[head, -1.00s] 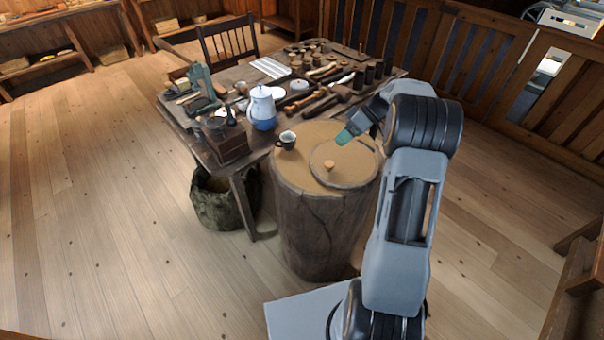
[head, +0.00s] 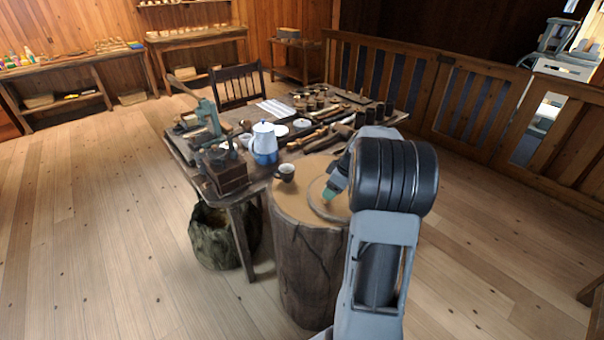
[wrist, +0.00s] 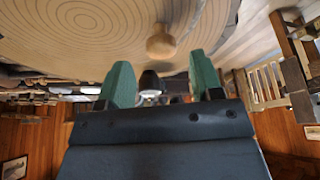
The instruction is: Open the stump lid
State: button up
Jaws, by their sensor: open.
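The wooden stump (head: 308,255) stands upright beside the table, with a round lid (head: 316,193) set into its flat top. The lid lies flat. In the wrist view, its small rounded wooden knob (wrist: 160,42) shows beyond and between the green fingertips. My gripper (head: 328,194) is low over the lid, and it hides the knob in the head view. In the wrist view, the two fingers of my gripper (wrist: 161,72) are apart with nothing held between them. The knob appears apart from both fingers.
A dark cup (head: 285,173) stands on the stump top, left of the lid. The table (head: 232,187) behind holds a white and blue pot (head: 264,145), a grinder box (head: 226,175) and many tools. A sack (head: 222,235) stands under it. The floor at left is clear.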

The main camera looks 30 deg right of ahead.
jog(key=a+v, duration=0.1)
jog(key=v, duration=1)
jog(key=s+a+r+m+p, duration=0.1)
jog(key=s+a+r+p, duration=0.1)
jog(key=a, duration=0.6)
jog(key=s+a+r+m+h+p, duration=0.1)
jog(key=s+a+r+m+p, duration=0.1)
jog(key=a, duration=0.6)
jog(key=shift+r+g+h+p, duration=0.3)
jog(key=shift+r+p, duration=0.4)
jog(key=shift+r, duration=0.6)
jog(key=shift+s, duration=0.1)
